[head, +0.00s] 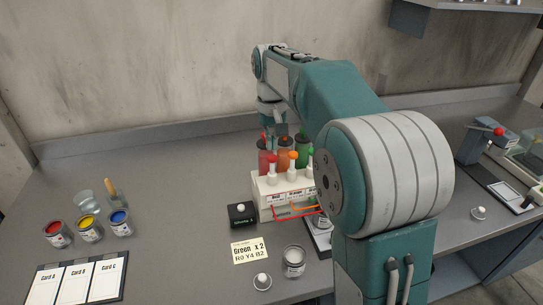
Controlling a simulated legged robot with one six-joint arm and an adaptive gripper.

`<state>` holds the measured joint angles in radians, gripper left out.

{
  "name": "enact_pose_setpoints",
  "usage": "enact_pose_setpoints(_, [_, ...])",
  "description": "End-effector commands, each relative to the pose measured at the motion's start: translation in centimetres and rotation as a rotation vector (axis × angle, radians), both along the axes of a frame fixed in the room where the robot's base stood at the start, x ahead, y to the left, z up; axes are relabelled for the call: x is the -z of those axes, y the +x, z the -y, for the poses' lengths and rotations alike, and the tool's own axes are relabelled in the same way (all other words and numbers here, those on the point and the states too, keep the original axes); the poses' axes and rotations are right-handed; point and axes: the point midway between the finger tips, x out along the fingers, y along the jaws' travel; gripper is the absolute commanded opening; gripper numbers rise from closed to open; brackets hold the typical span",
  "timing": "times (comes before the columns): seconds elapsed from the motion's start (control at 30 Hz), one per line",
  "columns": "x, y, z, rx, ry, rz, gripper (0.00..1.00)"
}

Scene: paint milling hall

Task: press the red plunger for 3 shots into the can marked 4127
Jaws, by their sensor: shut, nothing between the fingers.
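The dispenser (270,196) is a white box with coloured bottles behind and three white pumps in front. The red plunger (271,158) is the leftmost knob; orange (292,155) and green (310,152) stand to its right. My gripper (270,139) points down above the red end, beside the dark red bottle (263,160). It is shut and empty; I cannot tell whether it touches anything. A can (293,260) with pale contents stands in front of the dispenser. Another item (319,236) below the nozzles is partly hidden by my arm. No 4127 marking is readable.
A black box with a white knob (241,214) is left of the dispenser. Paint cans (89,229), a glass jar (86,202) and a card board (75,280) are left. The table's middle left is clear.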

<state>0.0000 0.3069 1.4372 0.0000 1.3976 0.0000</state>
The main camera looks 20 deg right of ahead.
Motion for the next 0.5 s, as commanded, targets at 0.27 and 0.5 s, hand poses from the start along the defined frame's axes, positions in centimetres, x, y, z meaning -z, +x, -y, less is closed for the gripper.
enact_pose_setpoints(0.27, [0.09,0.00,0.00,0.000,0.000,0.000,0.00])
enact_pose_setpoints(0.5, [0.89,0.02,0.00,0.000,0.000,0.000,0.00])
